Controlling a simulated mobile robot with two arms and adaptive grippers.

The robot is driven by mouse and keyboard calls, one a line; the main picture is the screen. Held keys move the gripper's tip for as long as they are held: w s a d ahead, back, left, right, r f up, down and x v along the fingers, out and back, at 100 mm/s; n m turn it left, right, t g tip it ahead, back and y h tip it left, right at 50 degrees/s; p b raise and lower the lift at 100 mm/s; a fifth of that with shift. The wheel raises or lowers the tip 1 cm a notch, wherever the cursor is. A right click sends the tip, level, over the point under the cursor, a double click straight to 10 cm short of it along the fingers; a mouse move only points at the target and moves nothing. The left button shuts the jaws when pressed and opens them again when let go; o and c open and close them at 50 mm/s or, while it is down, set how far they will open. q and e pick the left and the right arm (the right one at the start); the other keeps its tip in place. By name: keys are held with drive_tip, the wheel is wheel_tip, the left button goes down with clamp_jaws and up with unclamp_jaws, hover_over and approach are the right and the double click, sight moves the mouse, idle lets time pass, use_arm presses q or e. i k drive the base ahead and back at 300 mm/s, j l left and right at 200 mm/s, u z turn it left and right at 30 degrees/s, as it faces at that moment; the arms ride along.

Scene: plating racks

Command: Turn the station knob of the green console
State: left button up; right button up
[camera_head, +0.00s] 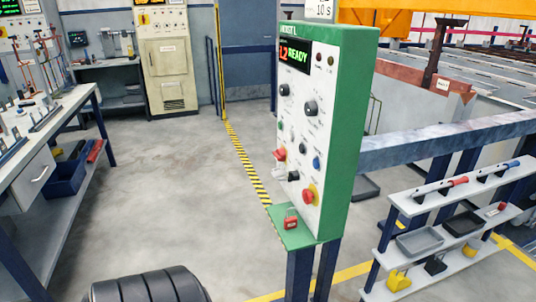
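The green console (343,140) stands upright near the middle of the view on dark blue legs, its pale front panel facing left. Its top is labelled HOIST 1, and a small display (294,55) reads L2 READY. Two black knobs sit below the display, an upper left knob (284,90) and a right knob (310,107). Their labels are too small to read, so I cannot tell which is the station knob. Lower down are a red mushroom button (309,196), a blue button (316,162) and a red switch (279,154). Neither gripper shows.
A red padlock (291,220) rests on the green ledge below the panel. A shelf rack (463,240) with trays and tools stands at right, beside a grey-blue rail (440,137). A workbench (45,115) stands at left. The floor between bench and console is clear.

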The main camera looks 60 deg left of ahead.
sight(284, 89)
drive_tip(key=u, duration=1.5)
